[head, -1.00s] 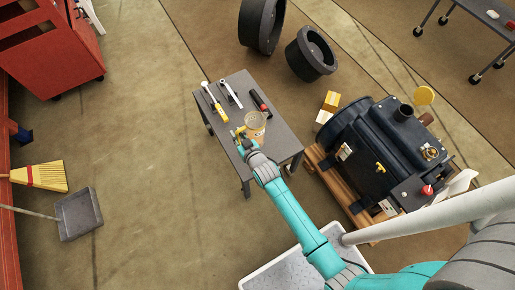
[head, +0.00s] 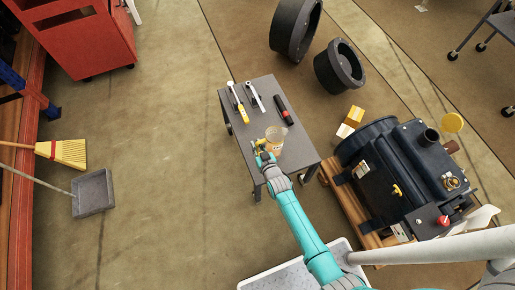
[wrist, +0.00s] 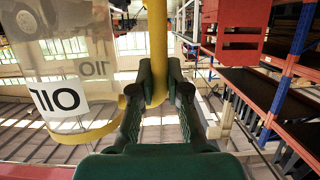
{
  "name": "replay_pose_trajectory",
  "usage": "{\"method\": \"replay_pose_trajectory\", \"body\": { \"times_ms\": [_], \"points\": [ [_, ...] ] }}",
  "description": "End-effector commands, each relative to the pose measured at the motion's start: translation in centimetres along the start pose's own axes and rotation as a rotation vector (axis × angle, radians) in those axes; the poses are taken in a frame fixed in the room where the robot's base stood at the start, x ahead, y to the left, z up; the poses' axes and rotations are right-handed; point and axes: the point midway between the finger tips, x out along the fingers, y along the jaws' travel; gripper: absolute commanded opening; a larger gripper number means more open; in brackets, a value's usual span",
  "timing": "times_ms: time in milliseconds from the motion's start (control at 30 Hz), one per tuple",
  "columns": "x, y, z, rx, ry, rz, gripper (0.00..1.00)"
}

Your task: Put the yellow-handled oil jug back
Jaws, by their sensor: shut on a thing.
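The oil jug (head: 276,142) is a clear container with amber contents at the near part of the small grey table (head: 265,90). I cannot tell whether it rests on the top or hangs just above it. My gripper (head: 263,152) is beside the jug's left side in the head view. In the wrist view, my gripper (wrist: 157,95) is shut on the jug's yellow handle (wrist: 157,45). There the clear jug wall (wrist: 65,55) fills the left side, with an upside-down OIL label (wrist: 59,98). The fingertips are partly hidden behind my arm in the head view.
Several hand tools, including a red-and-black one (head: 283,108), lie on the table's far half. A dark machine (head: 405,175) on a wooden pallet stands at right.

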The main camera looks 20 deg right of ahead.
Motion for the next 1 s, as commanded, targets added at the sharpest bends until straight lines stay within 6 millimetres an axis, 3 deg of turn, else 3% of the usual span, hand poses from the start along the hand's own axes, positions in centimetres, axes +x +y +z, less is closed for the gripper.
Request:
{"method": "replay_pose_trajectory", "body": {
  "times_ms": [200, 567, 600, 667, 1000],
  "points": [
    [0.7, 0.0, 2.1, -0.002, 0.000, 0.001, 0.00],
    [0.8, 0.0, 2.4, -0.001, 0.002, 0.001, 0.00],
    [0.8, 0.0, 2.4, 0.000, 0.001, 0.001, 0.22],
    [0.8, 0.0, 2.4, 0.000, 0.001, 0.001, 0.37],
    [0.8, 0.0, 2.5, 0.000, 0.000, 0.001, 0.40]
  ]
}}
